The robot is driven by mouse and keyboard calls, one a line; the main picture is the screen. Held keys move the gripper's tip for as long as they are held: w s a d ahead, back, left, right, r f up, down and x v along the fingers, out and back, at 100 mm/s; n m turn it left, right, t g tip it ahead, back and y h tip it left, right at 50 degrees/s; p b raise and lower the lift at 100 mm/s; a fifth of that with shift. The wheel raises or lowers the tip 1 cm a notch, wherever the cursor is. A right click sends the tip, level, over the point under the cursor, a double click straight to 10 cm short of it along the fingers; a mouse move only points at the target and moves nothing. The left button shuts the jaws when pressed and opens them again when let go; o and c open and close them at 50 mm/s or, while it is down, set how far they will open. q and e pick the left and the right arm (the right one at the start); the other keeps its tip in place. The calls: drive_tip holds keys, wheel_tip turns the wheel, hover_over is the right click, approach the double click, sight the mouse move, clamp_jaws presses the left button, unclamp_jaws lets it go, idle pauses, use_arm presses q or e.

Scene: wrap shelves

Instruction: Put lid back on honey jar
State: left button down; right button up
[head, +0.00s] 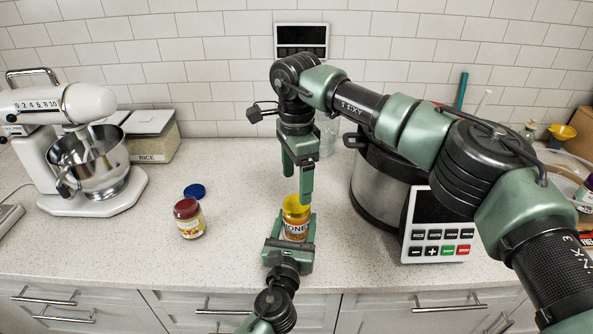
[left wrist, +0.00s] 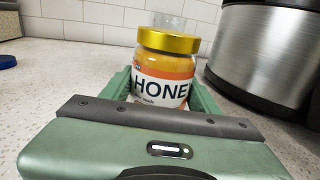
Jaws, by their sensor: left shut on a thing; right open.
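The honey jar (head: 295,229) stands upright on the counter with an orange and white label; it also shows in the left wrist view (left wrist: 160,88). A gold-yellow lid (left wrist: 167,40) sits level on top of it; in the head view the lid (head: 296,208) shows below my right gripper. My left gripper (head: 291,231) is shut around the jar's body, a finger on each side. My right gripper (head: 297,184) is open, pointing down over the lid, and partly overlaps it in the head view. It does not show in the left wrist view, so it seems apart from the lid.
A red-lidded jar (head: 189,218) and a blue lid (head: 195,191) are to the left on the counter. A steel cooker (head: 377,190) stands close on the right. A stand mixer (head: 75,140) and rice container (head: 153,146) are at the left.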

sight(296, 203)
wheel_tip(296, 203, down, 6)
drive_tip(key=shift+r, duration=0.1)
idle(0.4)
drive_tip(key=c, duration=1.5)
drive_tip(key=m, duration=1.1)
drive_tip(key=shift+m, duration=0.4)
drive_tip(key=m, duration=0.3)
drive_tip(key=o, duration=1.6)
drive_tip(key=shift+c, duration=0.2)
drive_tip(key=shift+r, duration=0.1)
